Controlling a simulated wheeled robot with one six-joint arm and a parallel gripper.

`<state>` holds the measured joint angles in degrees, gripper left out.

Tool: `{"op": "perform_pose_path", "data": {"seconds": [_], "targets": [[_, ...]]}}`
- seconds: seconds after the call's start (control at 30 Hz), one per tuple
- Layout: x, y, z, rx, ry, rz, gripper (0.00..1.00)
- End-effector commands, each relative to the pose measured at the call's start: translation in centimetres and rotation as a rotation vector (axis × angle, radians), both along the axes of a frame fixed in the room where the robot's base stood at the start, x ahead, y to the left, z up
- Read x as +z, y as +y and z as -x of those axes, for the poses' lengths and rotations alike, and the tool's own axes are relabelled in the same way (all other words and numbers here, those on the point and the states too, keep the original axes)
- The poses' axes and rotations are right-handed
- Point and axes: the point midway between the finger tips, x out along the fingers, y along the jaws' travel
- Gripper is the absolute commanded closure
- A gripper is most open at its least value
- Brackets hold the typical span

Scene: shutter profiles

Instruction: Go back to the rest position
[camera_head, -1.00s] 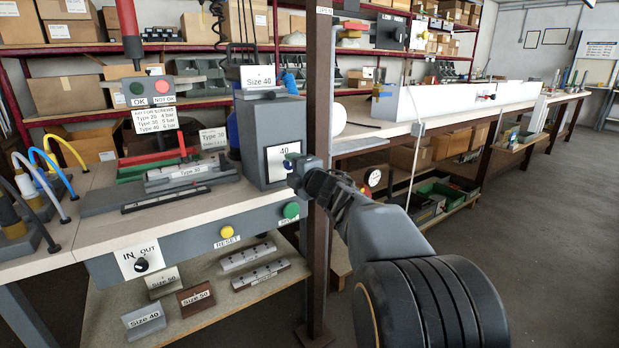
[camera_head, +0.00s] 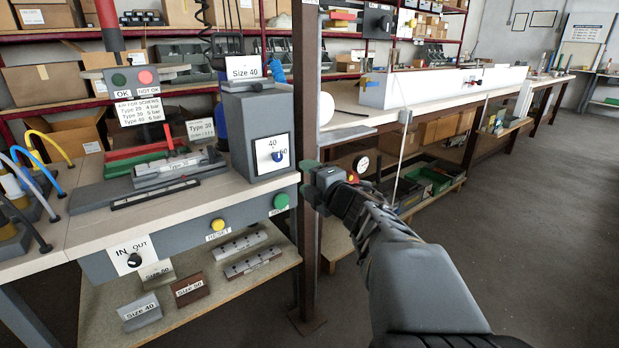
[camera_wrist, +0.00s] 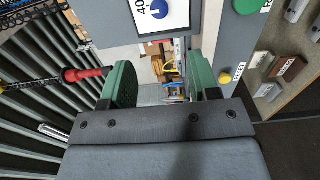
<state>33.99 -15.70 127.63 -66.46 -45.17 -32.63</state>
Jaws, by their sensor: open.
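My gripper (camera_head: 312,180) is in the middle of the head view, in front of the brown post and to the right of the grey box (camera_head: 262,130) with the dial. In the wrist view my gripper (camera_wrist: 162,85) shows two green fingers spread apart with nothing between them. The box's blue knob (camera_head: 277,157) sits on a white plate marked 40 and 50, and is clear of the gripper. The knob also shows at the top of the wrist view (camera_wrist: 158,9).
A brown upright post (camera_head: 306,90) stands close behind my gripper. The workbench (camera_head: 85,222) is on the left, with yellow (camera_head: 217,225) and green (camera_head: 281,201) buttons on its front. The floor (camera_head: 520,220) at right is clear.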

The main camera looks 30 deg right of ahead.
Motion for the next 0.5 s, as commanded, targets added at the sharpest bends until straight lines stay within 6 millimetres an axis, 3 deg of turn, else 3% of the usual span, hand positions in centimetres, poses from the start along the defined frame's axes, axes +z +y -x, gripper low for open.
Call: {"op": "perform_pose_path", "data": {"seconds": [0.37,0.5], "targets": [[0.1,0.0,0.0,-0.002,0.000,-0.002,0.44],[1.9,0.0,-0.2,-0.042,0.011,-0.048,0.44]]}}
